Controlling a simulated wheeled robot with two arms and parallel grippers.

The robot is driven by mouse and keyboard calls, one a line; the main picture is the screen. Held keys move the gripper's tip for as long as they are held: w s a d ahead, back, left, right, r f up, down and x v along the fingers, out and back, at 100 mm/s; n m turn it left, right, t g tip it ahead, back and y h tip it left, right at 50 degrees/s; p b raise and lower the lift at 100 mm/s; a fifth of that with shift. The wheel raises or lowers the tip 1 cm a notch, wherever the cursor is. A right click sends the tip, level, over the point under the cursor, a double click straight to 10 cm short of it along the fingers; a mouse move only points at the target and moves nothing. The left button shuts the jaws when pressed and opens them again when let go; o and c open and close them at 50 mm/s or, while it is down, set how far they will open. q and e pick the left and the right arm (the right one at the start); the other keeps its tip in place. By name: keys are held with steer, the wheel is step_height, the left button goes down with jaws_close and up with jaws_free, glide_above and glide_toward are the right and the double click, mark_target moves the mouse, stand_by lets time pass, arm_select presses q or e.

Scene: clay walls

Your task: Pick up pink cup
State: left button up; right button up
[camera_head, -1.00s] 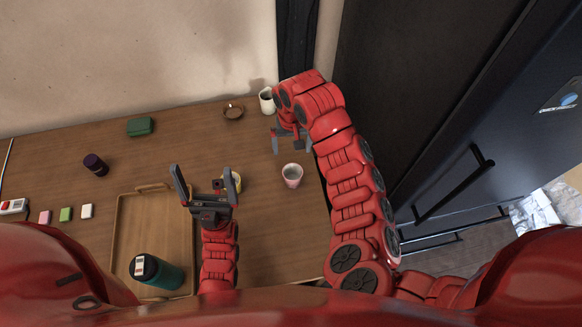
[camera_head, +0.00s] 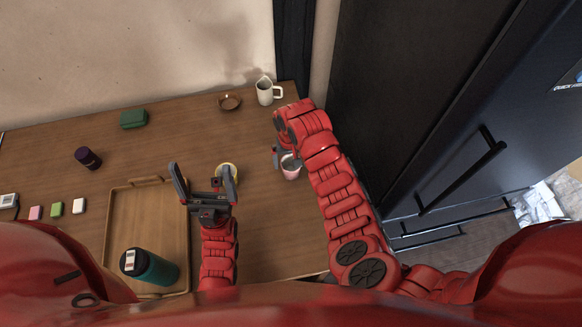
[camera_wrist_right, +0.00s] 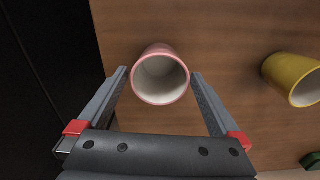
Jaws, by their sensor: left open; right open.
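The pink cup (camera_head: 291,168) stands upright on the wooden table, partly hidden by my right gripper in the head view. In the right wrist view the pink cup (camera_wrist_right: 160,76) shows its pale inside, with its rim between the tips of my open right gripper (camera_wrist_right: 160,85). The fingers stand on both sides of it, and I see no firm grip. My right gripper (camera_head: 282,158) also shows at the cup in the head view. My left gripper (camera_head: 203,185) is open and empty, above the table to the left, in front of the yellow cup.
The yellow cup (camera_head: 227,169) stands left of the pink cup; it also shows in the right wrist view (camera_wrist_right: 296,78). A white mug (camera_head: 265,92) and a brown bowl (camera_head: 229,102) stand behind. A wooden tray (camera_head: 118,235) holds a teal bottle (camera_head: 150,267). A dark fridge (camera_head: 440,110) stands right.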

mark_target(291, 168)
steer(key=shift+s+f+p, duration=0.1)
steer(key=shift+f+p, duration=0.35)
steer(key=shift+f, duration=1.35)
steer(key=shift+c, duration=0.2)
steer(key=c, duration=1.2)
